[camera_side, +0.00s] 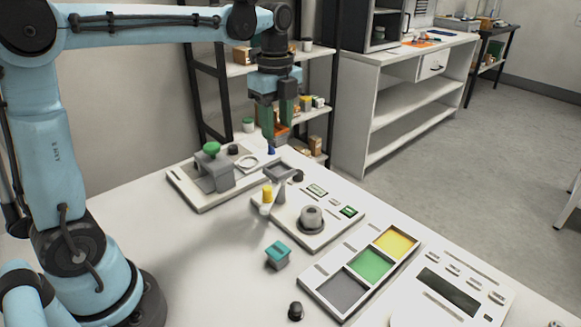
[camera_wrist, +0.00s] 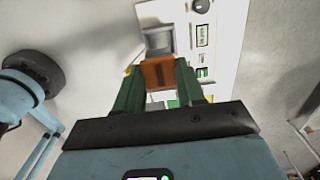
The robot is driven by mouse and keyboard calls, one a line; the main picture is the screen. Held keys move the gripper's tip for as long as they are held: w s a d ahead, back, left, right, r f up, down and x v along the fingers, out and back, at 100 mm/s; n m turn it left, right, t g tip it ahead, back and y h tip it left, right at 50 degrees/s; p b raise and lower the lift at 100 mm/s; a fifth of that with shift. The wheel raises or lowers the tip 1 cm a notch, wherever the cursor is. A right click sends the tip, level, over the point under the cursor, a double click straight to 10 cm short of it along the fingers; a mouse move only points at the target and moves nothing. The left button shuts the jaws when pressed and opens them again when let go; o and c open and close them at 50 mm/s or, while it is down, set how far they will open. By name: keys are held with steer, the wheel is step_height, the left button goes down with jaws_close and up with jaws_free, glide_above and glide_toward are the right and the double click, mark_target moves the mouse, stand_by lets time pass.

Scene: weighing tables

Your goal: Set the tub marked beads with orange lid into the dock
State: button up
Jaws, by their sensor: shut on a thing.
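My gripper (camera_side: 275,124) hangs high above the table in the side view, with its green fingers pointing down. In the wrist view my gripper (camera_wrist: 158,78) is shut on a tub with an orange lid (camera_wrist: 158,70), one green finger on each side. A dark mark shows on the lid, but I cannot read it. The tub's lower part is hidden.
A teal-lidded tub (camera_side: 278,253) and a black knob (camera_side: 295,311) stand on the table. A three-part tray (camera_side: 345,272) and a display panel (camera_side: 450,291) lie at right. A board with a green-knobbed block (camera_side: 213,172) is at left. A yellow cylinder (camera_side: 267,194) stands near the holder.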

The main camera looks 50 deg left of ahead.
mark_target(278, 144)
steer(key=shift+d+f, duration=0.1)
steer(key=shift+f, duration=2.5)
steer(key=shift+f, duration=0.8)
steer(key=o, duration=1.1)
